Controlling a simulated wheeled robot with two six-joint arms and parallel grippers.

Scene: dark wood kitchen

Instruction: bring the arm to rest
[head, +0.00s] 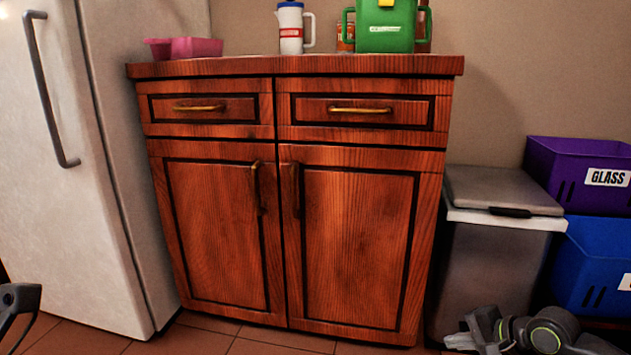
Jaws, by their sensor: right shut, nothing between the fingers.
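My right gripper (466,335) shows in the bottom right of the head view, low in front of the grey bin. It is shut and empty, and touches nothing that I can see. Behind it is my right arm, with a green-ringed joint; the rest of the arm is cut off by the frame. At the bottom left edge a dark piece of my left gripper (20,302) shows in front of the fridge. Most of it is outside the frame, and its fingers cannot be made out.
A wooden cabinet (355,240) with two drawers and two doors, all closed, stands ahead. On it are pink containers (196,48), a white jug (291,28) and a green canister (385,28). A fridge (60,200) stands left; a grey bin (500,265) and purple (560,170) and blue (585,265) crates stand right.

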